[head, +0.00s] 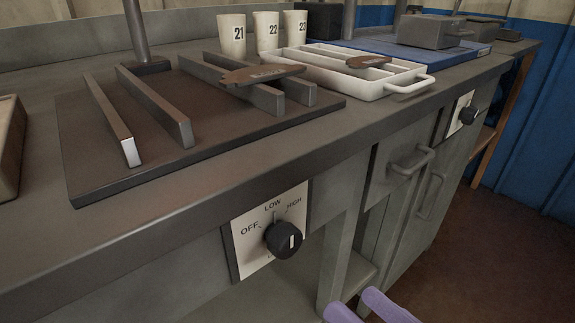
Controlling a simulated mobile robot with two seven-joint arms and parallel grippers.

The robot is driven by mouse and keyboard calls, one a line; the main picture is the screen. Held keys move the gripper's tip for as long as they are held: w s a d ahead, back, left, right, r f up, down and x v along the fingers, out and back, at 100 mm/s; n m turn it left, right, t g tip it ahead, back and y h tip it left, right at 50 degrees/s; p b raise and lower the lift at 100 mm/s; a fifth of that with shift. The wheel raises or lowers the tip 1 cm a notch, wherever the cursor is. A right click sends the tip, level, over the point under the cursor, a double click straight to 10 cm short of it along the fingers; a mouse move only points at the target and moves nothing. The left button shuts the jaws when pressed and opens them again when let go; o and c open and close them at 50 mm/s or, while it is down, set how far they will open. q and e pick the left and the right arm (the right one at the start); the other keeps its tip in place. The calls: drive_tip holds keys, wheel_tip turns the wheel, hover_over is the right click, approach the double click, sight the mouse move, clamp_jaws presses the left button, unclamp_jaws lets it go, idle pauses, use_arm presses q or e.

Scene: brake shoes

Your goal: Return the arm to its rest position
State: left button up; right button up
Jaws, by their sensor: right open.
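My right gripper (354,301) shows at the bottom edge as two purple fingers. They are apart with nothing between them, in front of the bench and below the control knob. The rest of that arm is out of view. My left gripper is not in view. A brown brake shoe (262,74) lies across two metal rails on the dark plate. Another brown shoe (368,62) rests on the white divided tray (350,88).
The bench front carries a black knob (284,239) marked OFF, LOW and HIGH, and door handles (411,160). The dark plate (95,185) bears upright rails. Numbered white cups (232,36) stand behind. A blue mat (470,50) is at back right. Floor is clear at lower right.

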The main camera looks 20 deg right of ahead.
drive_tip(key=w+a+r+n+g+p, duration=0.1)
drive_tip(key=a+r+n+g+p, duration=0.15)
drive_tip(key=r+p, duration=0.5)
drive_tip(key=a+r+n+g+p, duration=0.2)
drive_tip(key=a+r+g+p, duration=0.15)
drive_tip(key=r+p, duration=0.45)
drive_tip(key=s+d+r+g+h+p, duration=0.3)
drive_tip(key=s+d+r+g+p, duration=0.15)
drive_tip(key=r+p, duration=0.4)
drive_tip(key=s+d+r+g+h+p, duration=0.35)
drive_tip(key=d+r+p, duration=0.3)
drive_tip(key=p, duration=0.25)
wheel_tip(320, 180, up, 36)
drive_tip(key=p, duration=3.5)
drive_tip(key=shift+a+n+t+p, duration=0.2)
drive_tip(key=shift+n+t+p, duration=0.1)
drive_tip(key=shift+n, duration=0.05)
drive_tip(key=shift+f+y, duration=0.1)
drive_tip(key=shift+y, duration=0.15)
